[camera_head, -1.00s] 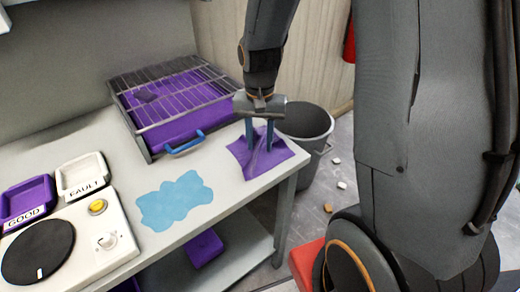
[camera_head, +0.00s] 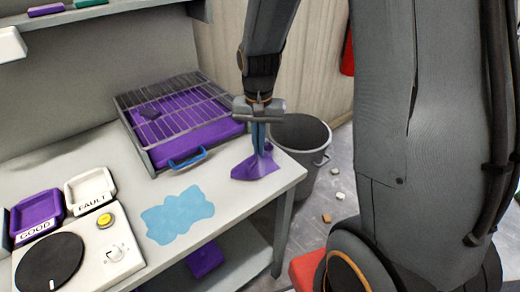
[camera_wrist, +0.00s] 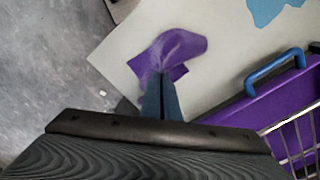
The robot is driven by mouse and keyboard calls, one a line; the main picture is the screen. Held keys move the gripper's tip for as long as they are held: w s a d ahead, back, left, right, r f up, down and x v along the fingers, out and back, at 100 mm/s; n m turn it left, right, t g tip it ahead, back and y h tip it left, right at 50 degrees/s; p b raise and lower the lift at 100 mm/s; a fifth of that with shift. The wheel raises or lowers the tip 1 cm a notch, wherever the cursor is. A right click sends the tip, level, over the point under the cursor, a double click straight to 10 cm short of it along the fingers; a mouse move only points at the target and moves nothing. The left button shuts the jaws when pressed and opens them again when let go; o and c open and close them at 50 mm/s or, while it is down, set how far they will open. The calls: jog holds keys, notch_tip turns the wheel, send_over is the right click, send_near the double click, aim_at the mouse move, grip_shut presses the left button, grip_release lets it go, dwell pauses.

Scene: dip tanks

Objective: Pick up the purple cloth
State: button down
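The purple cloth (camera_head: 254,168) is at the right end of the table, bunched up in a peak with its lower part spread at the table top. My gripper (camera_head: 261,146) points down over it with its blue fingers close together, shut on the cloth's raised fold. In the wrist view the cloth (camera_wrist: 178,50) hangs and spreads beyond the fingertips (camera_wrist: 161,82), near the table's corner. I cannot tell whether all of the cloth is clear of the table.
A purple tank with a wire rack and blue handle (camera_head: 188,160) stands behind left of the cloth. A blue puddle-shaped patch (camera_head: 178,215) lies on the table (camera_head: 225,210). A grey bin (camera_head: 303,140) stands beyond the right edge. GOOD (camera_head: 38,212) and FAULT (camera_head: 90,190) trays are at left.

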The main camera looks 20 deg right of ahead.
notch_tip(320, 180, up, 7)
jog(key=p, duration=0.5)
jog(key=shift+r, duration=0.2)
dwell(0.6)
